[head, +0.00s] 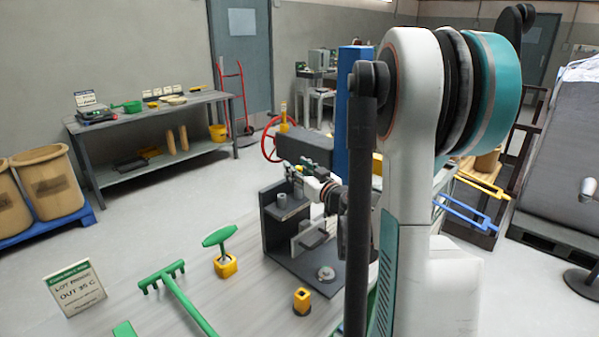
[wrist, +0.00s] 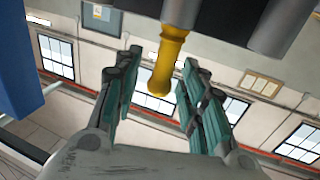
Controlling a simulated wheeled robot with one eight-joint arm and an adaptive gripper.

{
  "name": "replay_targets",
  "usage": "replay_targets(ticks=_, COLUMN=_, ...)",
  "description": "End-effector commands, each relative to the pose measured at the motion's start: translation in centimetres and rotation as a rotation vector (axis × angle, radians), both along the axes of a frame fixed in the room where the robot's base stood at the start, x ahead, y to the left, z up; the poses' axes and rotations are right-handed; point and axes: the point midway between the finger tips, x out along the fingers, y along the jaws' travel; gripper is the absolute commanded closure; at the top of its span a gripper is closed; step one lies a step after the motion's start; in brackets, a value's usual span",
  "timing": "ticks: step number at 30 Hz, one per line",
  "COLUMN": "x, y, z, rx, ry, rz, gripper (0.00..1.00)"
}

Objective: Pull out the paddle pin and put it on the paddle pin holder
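In the wrist view a yellow pin (wrist: 166,62) with a rounded end sticks out from a dark grey part at the top edge. My gripper (wrist: 157,72) is open, its two teal-lined fingers on either side of the pin, with visible gaps; the depth between them is hard to judge. In the head view my gripper (head: 296,177) is small and partly hidden among the dark machine parts. A small yellow block with a dark square opening (head: 302,301) stands empty on the bench; it may be the pin holder.
A second yellow block (head: 226,267) holds a green T-handle (head: 220,237). A green rake-like tool (head: 180,295) and a sign (head: 75,288) are on the bench at left. A dark stand (head: 280,232) rises beside my arm. A blue column (head: 352,110) stands behind.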

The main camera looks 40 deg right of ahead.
Motion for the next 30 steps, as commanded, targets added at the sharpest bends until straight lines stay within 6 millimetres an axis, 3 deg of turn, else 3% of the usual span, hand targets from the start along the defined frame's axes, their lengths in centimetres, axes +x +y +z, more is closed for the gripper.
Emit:
replay_targets(ticks=1, x=-0.02, y=-0.01, z=0.0, rx=0.0, ry=0.0, rz=0.0, gripper=0.75)
replay_targets(ticks=4, x=-0.02, y=-0.01, z=0.0, rx=0.0, ry=0.0, rz=0.0, gripper=0.98)
replay_targets(ticks=5, x=-0.03, y=0.0, z=0.0, rx=0.0, ry=0.0, rz=0.0, gripper=1.0)
replay_targets(ticks=30, x=-0.04, y=0.0, z=0.84, rx=0.0, ry=0.0, rz=0.0, gripper=1.0)
